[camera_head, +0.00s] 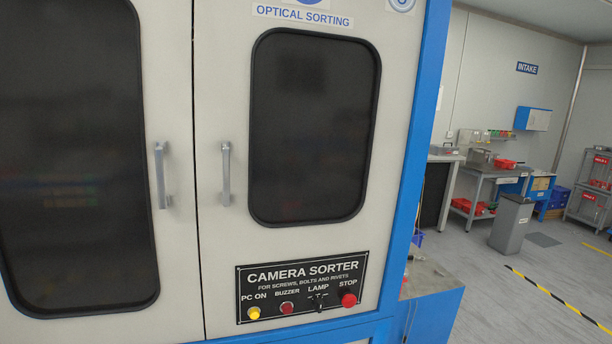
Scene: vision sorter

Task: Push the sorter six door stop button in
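The camera sorter (215,274) fills the left and middle of the view, a pale cabinet with blue edges and two doors with dark windows. On its right door, low down, is a black panel (300,258) lettered CAMERA SORTER. The red round stop button (348,300) sits at the panel's right end under the word STOP. Left of it are a black lamp switch (319,301), a dark red buzzer button (287,308) and a yellow PC ON button (254,313). My gripper does not show. The sorter's number is not readable here.
Two vertical grey handles (226,174) stick out from the doors. A blue-sided bench or box (432,316) stands right of the sorter. Open grey floor lies further right, with a yellow-black line (560,297), a grey bin (511,222) and benches at the back.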

